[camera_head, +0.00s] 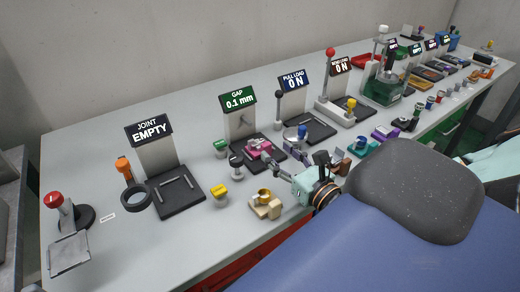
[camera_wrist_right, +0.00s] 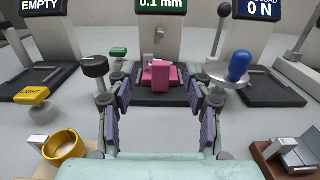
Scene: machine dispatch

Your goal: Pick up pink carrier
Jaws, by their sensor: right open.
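The pink carrier (camera_head: 258,145) sits on the black base of the station labelled GAP 0.1 mm. In the right wrist view the pink carrier (camera_wrist_right: 158,74) stands near the centre, with a small grey part on top. My right gripper (camera_head: 284,160) reaches over the table from the right, close in front of the carrier. Whether the fingertips reach the carrier's sides is not clear. My left gripper is not in view.
A black knob (camera_wrist_right: 95,68) stands left of the fingers and a blue-handled part (camera_wrist_right: 239,66) right of them. A yellow block (camera_wrist_right: 33,100) and a brass ring (camera_wrist_right: 63,145) lie at the left. More labelled stations line the table (camera_head: 100,245).

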